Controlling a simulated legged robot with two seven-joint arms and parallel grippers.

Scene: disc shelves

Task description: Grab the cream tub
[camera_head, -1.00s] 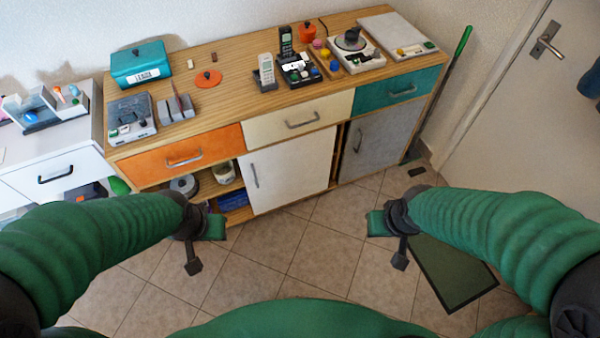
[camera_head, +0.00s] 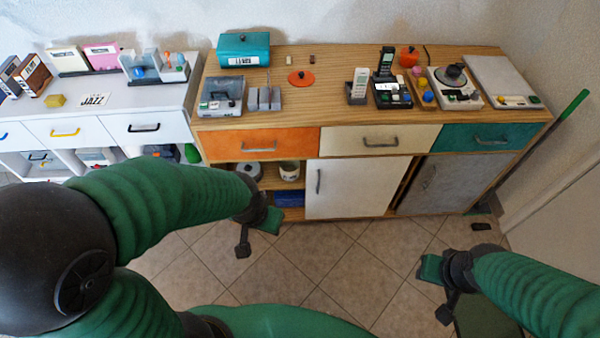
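A small cream-white tub (camera_head: 289,171) stands on the upper shelf of the open left compartment of the wooden sideboard, beside a grey round item (camera_head: 248,171). Its front has a dark mark too small to read. My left gripper (camera_head: 256,234) is below and left of it in the picture, apart from it, with its green and dark fingers spread and nothing between them. My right gripper (camera_head: 437,290) is far to the right, low over the floor, also spread and empty.
The sideboard (camera_head: 330,105) carries a teal box (camera_head: 243,49), phones and a turntable (camera_head: 453,84). A white sliding door (camera_head: 355,188) borders the open compartment. A blue item (camera_head: 289,198) lies below the tub. A white cabinet (camera_head: 150,100) stands left.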

